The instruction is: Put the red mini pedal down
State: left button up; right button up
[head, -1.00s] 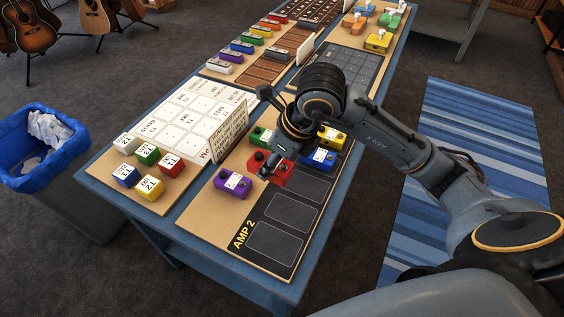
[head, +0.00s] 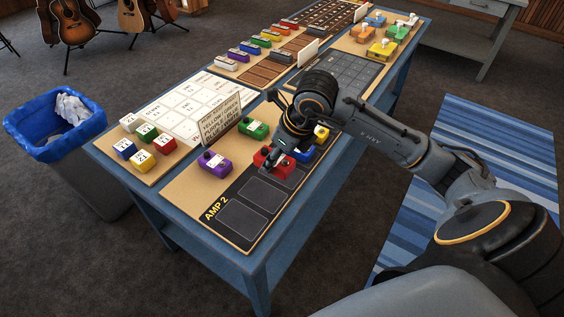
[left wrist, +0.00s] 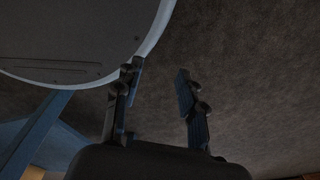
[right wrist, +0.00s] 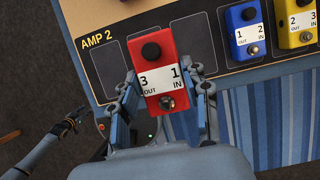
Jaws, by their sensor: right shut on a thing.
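The red mini pedal (right wrist: 160,75) is held between the fingers of my right gripper (right wrist: 165,98), which is shut on its sides. Its black knob, footswitch and "3 OUT, 1 IN" label face up. It lies over the black slotted strip (right wrist: 108,68) of the AMP 2 board, between outlined slots. I cannot tell whether its underside touches the strip. In the head view the red pedal (head: 265,160) is partly hidden by my right gripper. My left gripper (left wrist: 160,75) is open and empty, seen only in the left wrist view, over dark floor.
Blue (right wrist: 243,32) and yellow (right wrist: 294,22) pedals stand right of the red one. Purple (head: 213,166) and green (head: 253,131) pedals stand on the board's tan part. A sign card (head: 220,122) stands behind. Empty slots (head: 241,219) lie toward the AMP 2 end.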

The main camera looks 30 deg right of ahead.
jog(key=w+d+f, duration=0.1)
jog(key=f, duration=0.1)
jog(key=w+d+f, duration=0.1)
jog(key=d, duration=0.1)
jog(key=w+d+f+p, duration=0.1)
jog(key=w+f, duration=0.1)
jog(key=shift+d+f, duration=0.15)
jog(key=shift+f, duration=0.2)
jog(key=shift+w+d+f, duration=0.2)
jog(key=shift+d+f, duration=0.1)
jog(key=shift+f, duration=0.2)
notch_tip(320, 180, down, 2)
jog(key=shift+f+p, duration=0.1)
jog(key=shift+p, duration=0.6)
jog(key=shift+f, duration=0.4)
jog(key=shift+f+b, duration=0.2)
jog(key=shift+b, duration=0.1)
jog(key=o, duration=1.2)
jog(key=shift+r, duration=0.1)
pick_arm(q)
jog(key=shift+s+d+r, duration=0.15)
jog(key=shift+s+r, duration=0.95)
jog(key=shift+r, duration=0.1)
pick_arm(e)
jog(key=shift+o, duration=0.2)
pick_arm(q)
jog(key=shift+s, duration=0.1)
